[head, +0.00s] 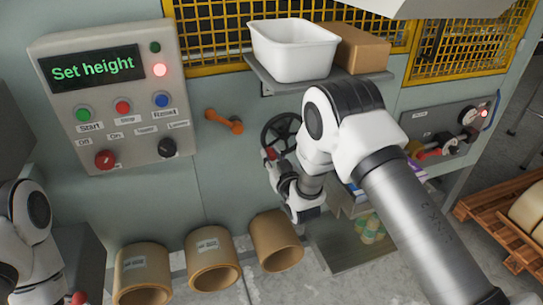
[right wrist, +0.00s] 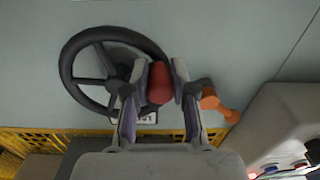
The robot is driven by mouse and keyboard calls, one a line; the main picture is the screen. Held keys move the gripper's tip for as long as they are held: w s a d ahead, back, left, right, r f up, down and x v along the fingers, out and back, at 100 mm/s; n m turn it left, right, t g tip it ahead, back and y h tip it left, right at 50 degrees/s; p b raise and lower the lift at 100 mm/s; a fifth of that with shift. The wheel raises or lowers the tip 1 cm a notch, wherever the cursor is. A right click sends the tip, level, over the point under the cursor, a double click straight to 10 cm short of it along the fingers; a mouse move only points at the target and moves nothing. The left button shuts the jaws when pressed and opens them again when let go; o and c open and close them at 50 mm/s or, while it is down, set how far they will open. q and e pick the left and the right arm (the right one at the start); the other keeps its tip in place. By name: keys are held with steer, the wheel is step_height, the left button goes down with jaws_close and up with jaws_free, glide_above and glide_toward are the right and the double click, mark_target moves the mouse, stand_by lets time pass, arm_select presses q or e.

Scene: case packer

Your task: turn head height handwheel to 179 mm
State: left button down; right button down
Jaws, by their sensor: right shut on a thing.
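The black handwheel (head: 266,128) is on the grey-green machine front below the shelf; my right arm partly covers it. It also shows in the right wrist view (right wrist: 68,75), with spokes and a red knob (right wrist: 158,84) at its rim. My right gripper (right wrist: 160,72) has one finger on each side of the knob and is shut on it. A small white number plate (right wrist: 148,117) by the wheel is mostly hidden by the fingers, so its reading cannot be told. The panel display (head: 93,68) reads "Set height". My left gripper is out of view; only part of that arm shows at left.
An orange lever (head: 224,121) sticks out close to the wheel, also near my right fingers in the wrist view (right wrist: 218,103). A shelf (head: 310,84) above holds a white bin (head: 293,50) and a brown box (head: 361,48).

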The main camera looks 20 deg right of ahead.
mark_target(288, 152)
steer(key=shift+d+f+n+b, duration=0.25)
steer(key=shift+f+n+b, duration=0.3)
steer(key=shift+n+b, duration=0.4)
steer(key=d+n+b, duration=0.1)
steer(key=n+b, duration=0.1)
steer(key=n, duration=0.1)
steer(key=d+f+n+b, duration=0.1)
steer(key=d+n+b, duration=0.1)
steer(key=n+b, duration=0.1)
steer(key=d+f+n+b, duration=0.1)
steer(key=d+n+b, duration=0.1)
steer(key=n, duration=0.2)
steer(key=shift+w+d+r+n+b, duration=0.1)
steer(key=shift+d+n+b, duration=0.45)
steer(key=shift+n, duration=0.3)
steer(key=c, duration=0.9)
jaws_free()
steer(key=shift+c, duration=0.2)
